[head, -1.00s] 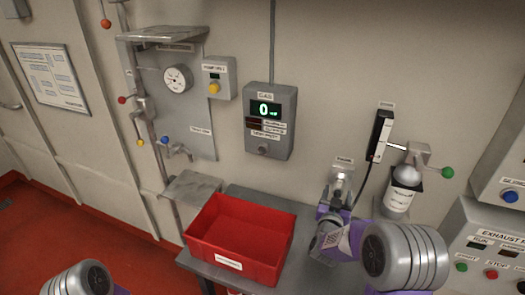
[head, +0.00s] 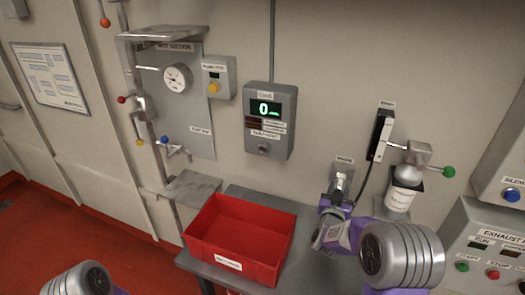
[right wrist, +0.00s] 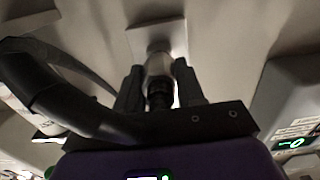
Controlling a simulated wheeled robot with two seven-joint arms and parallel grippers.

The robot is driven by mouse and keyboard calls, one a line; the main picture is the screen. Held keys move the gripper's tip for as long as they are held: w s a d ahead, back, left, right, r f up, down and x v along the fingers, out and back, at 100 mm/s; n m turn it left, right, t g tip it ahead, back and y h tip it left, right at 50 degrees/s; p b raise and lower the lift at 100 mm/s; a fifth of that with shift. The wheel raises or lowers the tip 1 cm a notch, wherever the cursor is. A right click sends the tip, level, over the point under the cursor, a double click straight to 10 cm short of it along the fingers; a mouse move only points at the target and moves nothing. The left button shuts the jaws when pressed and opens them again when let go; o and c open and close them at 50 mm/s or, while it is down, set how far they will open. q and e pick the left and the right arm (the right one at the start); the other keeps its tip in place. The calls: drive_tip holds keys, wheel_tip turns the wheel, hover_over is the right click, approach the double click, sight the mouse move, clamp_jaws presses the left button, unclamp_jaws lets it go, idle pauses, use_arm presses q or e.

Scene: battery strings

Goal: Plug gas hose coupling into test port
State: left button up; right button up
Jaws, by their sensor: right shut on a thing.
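The gas hose coupling (right wrist: 158,68) is a short silver cylinder with a dark lower part, shown in the right wrist view at a small wall holder (right wrist: 155,38). My right gripper (right wrist: 160,92) is shut on it, one dark finger on each side. In the head view this gripper (head: 338,200) is just below the holder (head: 342,177), and my wrist partly hides the coupling. The test port (head: 263,149) is a small round fitting low on the grey gas box (head: 270,115), whose green display reads 0. The port is empty. My left gripper is out of view.
A black hose (right wrist: 45,95) curves across the left of the right wrist view. A red bin (head: 240,240) stands on the grey bench left of my right arm. The wall between holder and gas box is clear.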

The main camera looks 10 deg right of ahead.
drive_tip(key=shift+s+a, duration=0.2)
drive_tip(key=shift+s, duration=0.05)
drive_tip(key=shift+s+a, duration=0.2)
drive_tip(key=shift+s, duration=0.2)
drive_tip(key=shift+b+v, duration=0.35)
drive_tip(key=shift+v, duration=0.75)
drive_tip(key=shift+c, duration=0.2)
drive_tip(key=shift+v, duration=2.4)
